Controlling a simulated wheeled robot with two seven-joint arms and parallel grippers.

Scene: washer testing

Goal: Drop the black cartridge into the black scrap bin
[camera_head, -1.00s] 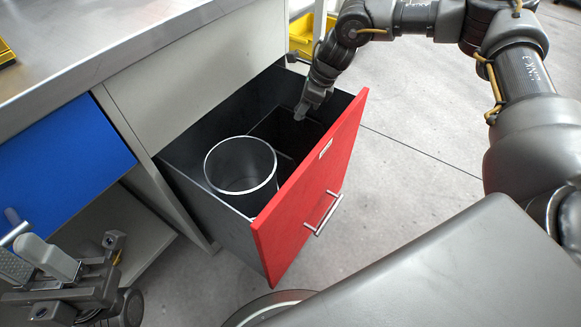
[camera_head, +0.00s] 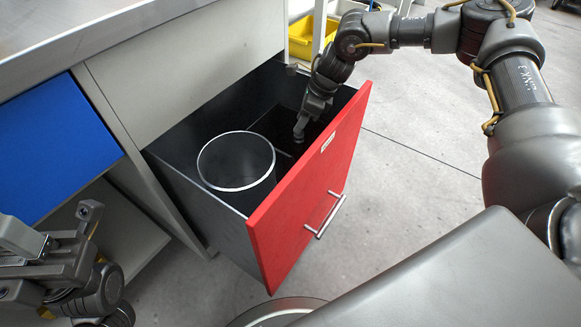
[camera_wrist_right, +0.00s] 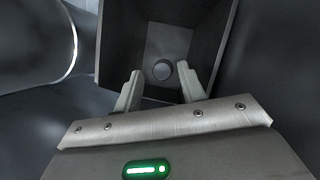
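My right gripper (camera_head: 299,131) points down into the back part of the open red-fronted drawer (camera_head: 318,165), above a dark square bin (camera_wrist_right: 205,40). In the right wrist view its two fingers (camera_wrist_right: 160,88) stand apart with nothing clamped between them. A small grey round end (camera_wrist_right: 162,69), probably the black cartridge seen end-on, shows beyond the fingertips against the bin's floor. I cannot tell whether it rests there or is falling. My left gripper (camera_head: 50,245) is at the lower left, partly cut off, away from the drawer; its opening is unclear.
A round dark bin (camera_head: 236,165) with a pale rim stands in the drawer's front part, beside the square bin. A blue drawer front (camera_head: 60,150) is at left under the metal worktop (camera_head: 90,25). A yellow bin (camera_head: 312,38) stands behind. The floor at right is clear.

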